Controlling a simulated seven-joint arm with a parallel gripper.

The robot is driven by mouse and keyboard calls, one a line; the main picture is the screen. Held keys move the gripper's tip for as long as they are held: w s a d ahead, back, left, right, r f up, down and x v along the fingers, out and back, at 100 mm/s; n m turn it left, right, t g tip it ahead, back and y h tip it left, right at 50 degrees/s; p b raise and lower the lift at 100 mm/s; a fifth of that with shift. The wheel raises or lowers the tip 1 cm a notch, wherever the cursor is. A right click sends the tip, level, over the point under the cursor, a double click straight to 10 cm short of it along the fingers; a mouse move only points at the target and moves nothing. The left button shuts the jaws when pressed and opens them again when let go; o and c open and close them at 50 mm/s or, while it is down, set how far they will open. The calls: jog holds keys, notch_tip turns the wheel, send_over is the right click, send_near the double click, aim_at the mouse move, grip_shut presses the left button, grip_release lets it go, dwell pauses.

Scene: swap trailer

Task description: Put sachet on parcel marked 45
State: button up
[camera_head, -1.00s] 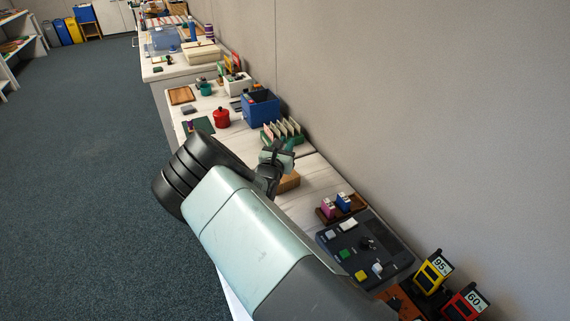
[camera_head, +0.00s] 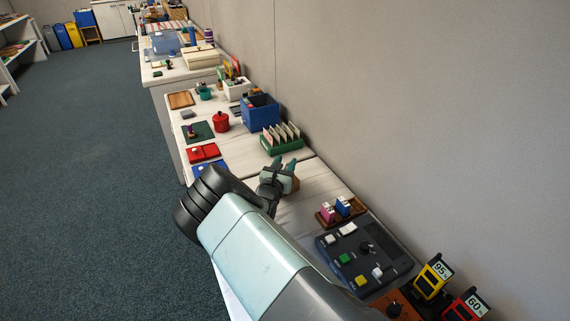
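My gripper (camera_head: 284,164) is over the near part of the long white table, with its two teal fingertips apart and nothing visible between them. A brown block (camera_head: 296,184) shows partly behind it; most of it is hidden by the gripper. I cannot make out a sachet or a parcel marked 45. The only numbers I can read are on a yellow-framed sign marked 95 (camera_head: 442,268) and a red-framed sign marked 60 (camera_head: 475,301), both at the lower right.
A dark control panel (camera_head: 385,279) and a brown tray (camera_head: 325,219) with pink and blue items lie right of my gripper. Beyond it stand a green card rack (camera_head: 283,145), a blue bin (camera_head: 260,118) and a red pot (camera_head: 221,122). A wall runs along the right.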

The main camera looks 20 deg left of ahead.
jog(key=shift+r, duration=0.15)
jog(key=shift+s, duration=0.3)
jog(key=s, duration=1.1)
jog(key=shift+s, duration=0.2)
